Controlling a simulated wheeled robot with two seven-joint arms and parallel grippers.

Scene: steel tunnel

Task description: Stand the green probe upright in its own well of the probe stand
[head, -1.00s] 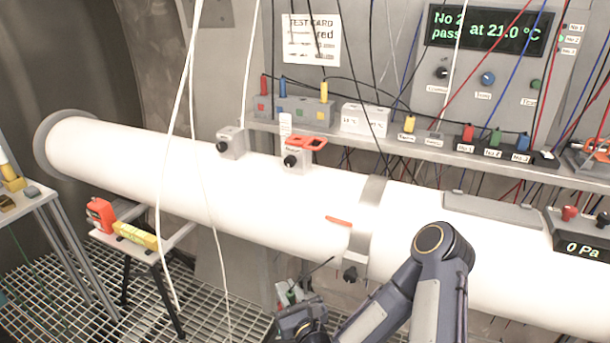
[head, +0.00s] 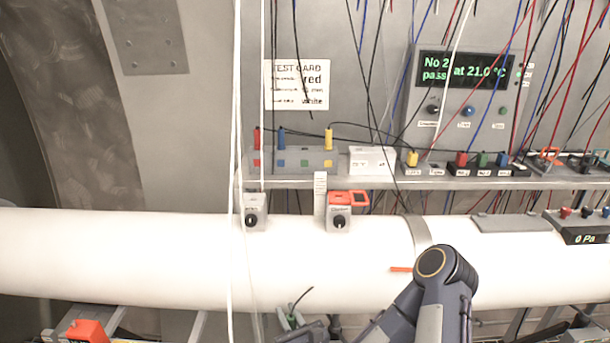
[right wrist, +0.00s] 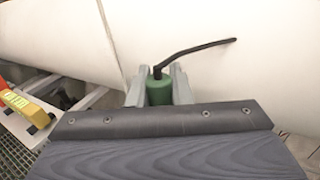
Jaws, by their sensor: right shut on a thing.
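My right gripper (head: 293,322) is shut on the green probe (right wrist: 158,90), low in front of the white pipe. In the right wrist view the probe's green body sits between the two grey fingers (right wrist: 158,82), and its black lead bends off to the right. The probe stand (head: 293,172) is a grey block on the shelf, above and behind the gripper. Red, blue and yellow probes stand upright in it. Its place above the green square (head: 305,163) holds no probe. My left gripper is not in view.
The large white pipe (head: 130,260) runs across below the shelf (head: 400,183). Two small knob boxes (head: 339,219) sit on the pipe below the stand. White cables (head: 234,120) hang left of the stand. A white box (head: 372,160) stands right of it.

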